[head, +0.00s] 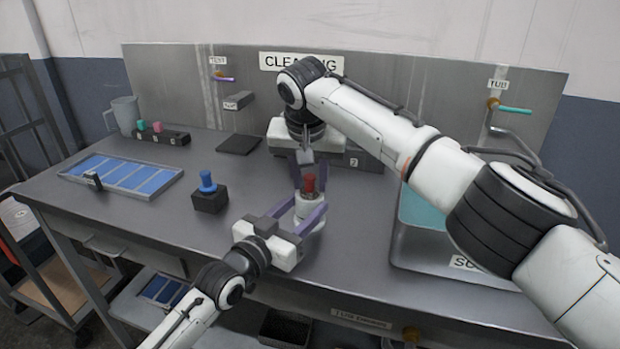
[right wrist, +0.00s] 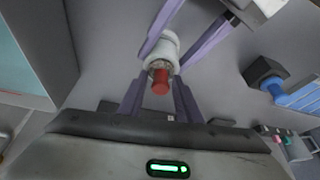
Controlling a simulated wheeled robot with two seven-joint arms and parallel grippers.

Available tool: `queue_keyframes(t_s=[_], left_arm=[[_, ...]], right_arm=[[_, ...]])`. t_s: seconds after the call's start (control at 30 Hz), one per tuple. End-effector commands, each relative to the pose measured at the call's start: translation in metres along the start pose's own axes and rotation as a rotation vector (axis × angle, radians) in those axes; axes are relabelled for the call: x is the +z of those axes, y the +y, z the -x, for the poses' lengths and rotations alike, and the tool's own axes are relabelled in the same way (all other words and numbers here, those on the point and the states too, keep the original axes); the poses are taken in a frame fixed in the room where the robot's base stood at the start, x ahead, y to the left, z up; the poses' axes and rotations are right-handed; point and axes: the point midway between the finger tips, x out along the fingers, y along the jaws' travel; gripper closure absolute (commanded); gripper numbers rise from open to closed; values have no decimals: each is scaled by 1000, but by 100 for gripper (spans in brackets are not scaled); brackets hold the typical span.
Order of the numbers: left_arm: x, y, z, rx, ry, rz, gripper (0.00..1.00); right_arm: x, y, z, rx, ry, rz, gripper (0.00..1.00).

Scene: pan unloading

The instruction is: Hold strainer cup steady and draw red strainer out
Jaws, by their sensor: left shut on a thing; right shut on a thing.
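The white strainer cup (head: 309,207) stands upright above the middle of the bench. My left gripper (head: 310,212) has its purple fingers shut around the cup's sides. The red strainer (head: 309,184) shows as a red knob at the cup's mouth. My right gripper (head: 307,172) comes down from above and is shut on the strainer. In the right wrist view, the red strainer (right wrist: 160,82) sits between my right fingers, with a grey speckled band between it and the cup (right wrist: 163,46). How deep the strainer sits in the cup is hidden.
A black block with a blue knob (head: 208,190) stands left of the cup. A blue-celled tray (head: 175,187) lies further left. A sink (head: 410,250) is at the right. A grey jug (head: 124,115) and a small rack (head: 160,138) stand at the back left. Bare bench lies between.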

Motion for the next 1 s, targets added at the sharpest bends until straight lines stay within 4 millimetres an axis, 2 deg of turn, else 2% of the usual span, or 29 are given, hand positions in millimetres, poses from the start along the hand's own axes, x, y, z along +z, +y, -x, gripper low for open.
queue_keyframes(t_s=[1.0], left_arm=[[1,0,0,0,-2,0,81]], right_arm=[[-6,-1,13,0,1,0,94]])
